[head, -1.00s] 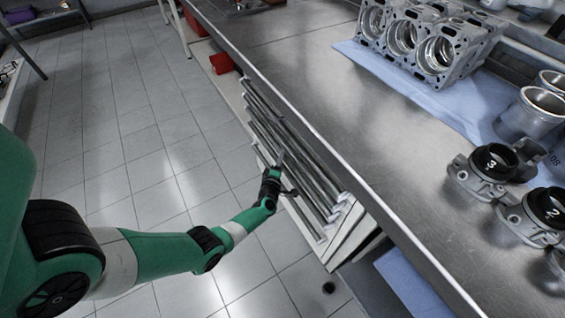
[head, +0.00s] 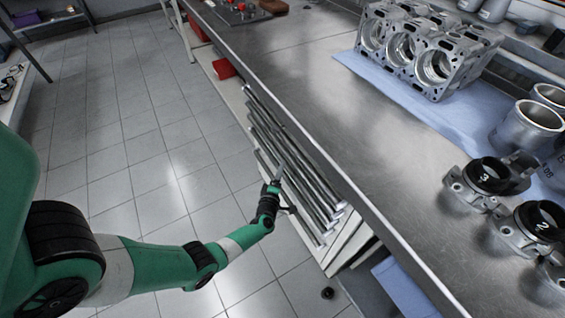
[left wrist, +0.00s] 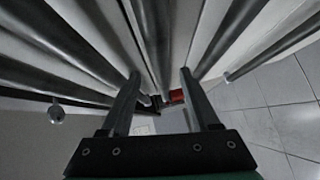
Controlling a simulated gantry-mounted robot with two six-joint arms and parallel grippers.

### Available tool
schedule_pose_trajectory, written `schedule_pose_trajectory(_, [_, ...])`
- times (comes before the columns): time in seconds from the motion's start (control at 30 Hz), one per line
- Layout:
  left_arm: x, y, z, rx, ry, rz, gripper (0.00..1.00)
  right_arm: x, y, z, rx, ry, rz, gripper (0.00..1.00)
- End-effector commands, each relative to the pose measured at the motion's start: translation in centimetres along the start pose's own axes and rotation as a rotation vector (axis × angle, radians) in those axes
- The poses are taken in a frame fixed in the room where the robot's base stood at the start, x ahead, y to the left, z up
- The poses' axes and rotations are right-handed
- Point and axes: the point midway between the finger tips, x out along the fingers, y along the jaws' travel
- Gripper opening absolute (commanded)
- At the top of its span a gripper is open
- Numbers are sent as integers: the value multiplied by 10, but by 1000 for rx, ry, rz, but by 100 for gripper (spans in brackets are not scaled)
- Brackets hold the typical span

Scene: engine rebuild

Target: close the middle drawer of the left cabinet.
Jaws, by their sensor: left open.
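The left cabinet (head: 345,243) stands under the steel workbench, with a stack of drawers that have long metal bar handles (head: 290,150). My left gripper (head: 279,176) is at these handles, on the floor side of the cabinet. In the left wrist view its two fingers (left wrist: 158,85) are apart, with drawer handles running on both sides and between them. I cannot tell whether the fingers touch a handle. Which drawer is the middle one, and how far it stands out, is hard to tell from this angle. My right gripper is not in view.
The steel workbench (head: 300,70) overhangs the drawers. On it are an engine block (head: 425,55) on a blue cloth (head: 350,62), metal cylinders (head: 525,130) and numbered piston assemblies (head: 490,180). A red bin (head: 223,68) is beyond the cabinet. The tiled floor (head: 140,150) at left is clear.

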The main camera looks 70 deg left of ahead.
Motion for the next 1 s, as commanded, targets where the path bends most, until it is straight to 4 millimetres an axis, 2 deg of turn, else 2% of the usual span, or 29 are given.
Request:
schedule_pose_trajectory(0.03, [-15,7,0,2,-4,-2,62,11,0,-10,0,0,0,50])
schedule_pose_trajectory(0.1, [-33,6,0,3,-5,-3,62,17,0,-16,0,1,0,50])
schedule_pose_trajectory(0.2, [-54,5,0,3,-5,-2,62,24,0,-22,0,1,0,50])
schedule_pose_trajectory(0.33, [-71,2,0,1,-3,-2,62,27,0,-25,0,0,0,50])
schedule_pose_trajectory(0.47, [-76,1,0,1,-1,0,62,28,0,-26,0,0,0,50])
schedule_pose_trajectory(1.0, [-76,0,0,1,0,0,62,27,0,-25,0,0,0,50])
